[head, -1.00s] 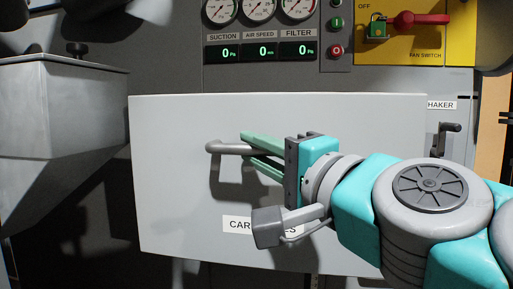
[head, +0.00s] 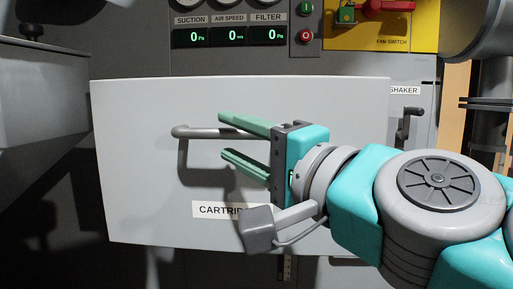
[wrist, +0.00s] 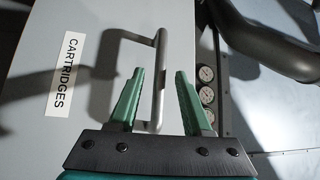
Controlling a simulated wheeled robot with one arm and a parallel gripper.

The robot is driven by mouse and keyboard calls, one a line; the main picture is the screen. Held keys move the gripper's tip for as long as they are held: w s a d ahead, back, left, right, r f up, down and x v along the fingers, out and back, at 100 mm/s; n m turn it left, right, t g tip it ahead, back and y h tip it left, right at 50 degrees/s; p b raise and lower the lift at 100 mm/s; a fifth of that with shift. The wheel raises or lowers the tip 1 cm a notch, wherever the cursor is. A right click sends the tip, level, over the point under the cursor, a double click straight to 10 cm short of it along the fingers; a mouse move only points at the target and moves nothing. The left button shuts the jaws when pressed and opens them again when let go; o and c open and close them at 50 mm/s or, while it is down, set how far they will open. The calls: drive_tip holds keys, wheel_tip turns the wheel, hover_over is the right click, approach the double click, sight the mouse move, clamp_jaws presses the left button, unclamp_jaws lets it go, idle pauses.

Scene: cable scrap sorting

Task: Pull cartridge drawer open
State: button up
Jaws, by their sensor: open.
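The cartridge drawer (head: 130,165) has a broad pale grey front, with a CARTRIDGES label that my arm partly covers in the head view. Its front stands out from the cabinet face; how far cannot be judged exactly. The grey bar handle (head: 195,132) is partly hidden by my gripper (head: 222,136). My gripper is open, its green fingers spread apart on either side of the handle in the picture. In the wrist view the handle (wrist: 161,55) runs between the two fingers (wrist: 160,74), with gaps on both sides. The full label (wrist: 63,75) shows there.
Above the drawer are digital displays (head: 229,38) and a yellow fan switch panel (head: 385,28). A shaker lever (head: 410,122) sits just right of the drawer. A grey metal hopper (head: 40,100) stands at the left.

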drive_tip(key=shift+b+v, duration=0.3)
drive_tip(key=shift+v, duration=2)
wheel_tip(320, 180, down, 26)
drive_tip(key=d+n+g+h+p, duration=0.1)
drive_tip(key=n+g+h+p, duration=0.45)
drive_tip(key=g+h, duration=0.2)
drive_tip(key=s+d+f+n+g+h+p, duration=0.2)
drive_tip(key=s+d+f+g+h, duration=0.4)
drive_tip(key=s+d+f, duration=0.6)
drive_tip(key=d+g, duration=0.2)
drive_tip(key=d, duration=0.1)
drive_tip(key=shift+d, duration=0.2)
